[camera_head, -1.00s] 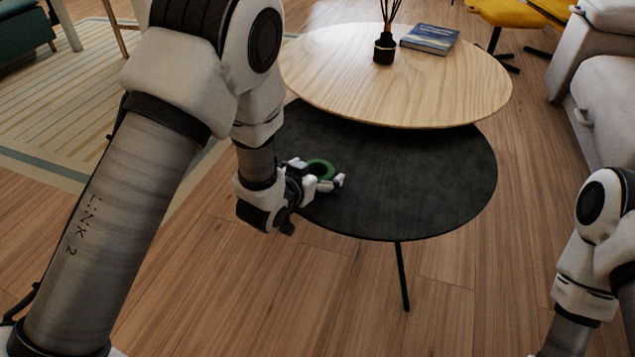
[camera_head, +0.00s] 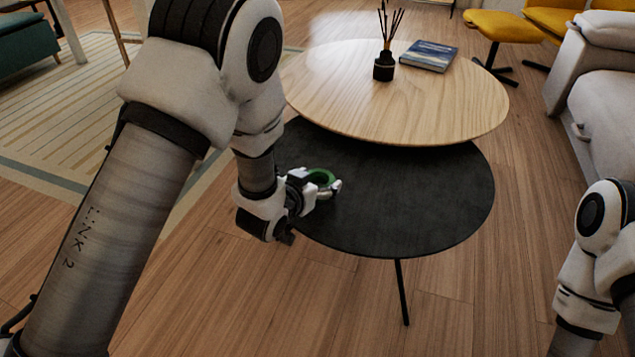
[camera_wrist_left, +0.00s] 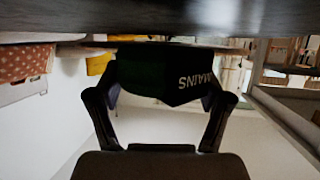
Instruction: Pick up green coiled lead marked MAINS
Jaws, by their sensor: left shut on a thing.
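The green coiled lead (camera_head: 322,177) is a small green ring at the left part of the low black table (camera_head: 420,205). My left gripper (camera_head: 327,188) is shut on it, with a finger showing on its near side. In the left wrist view the lead (camera_wrist_left: 165,75) is a dark block between the two fingers (camera_wrist_left: 160,100), and the word MAINS shows upside down on it. I cannot tell whether the lead touches the table top. My right arm shows at the right edge of the head view, but its gripper is out of the picture.
A higher round wooden table (camera_head: 450,105) overlaps the back of the black table. It carries a reed diffuser (camera_head: 383,66) and a blue book (camera_head: 429,56). A pale sofa (camera_head: 605,110) stands at the right. Most of the black top is bare.

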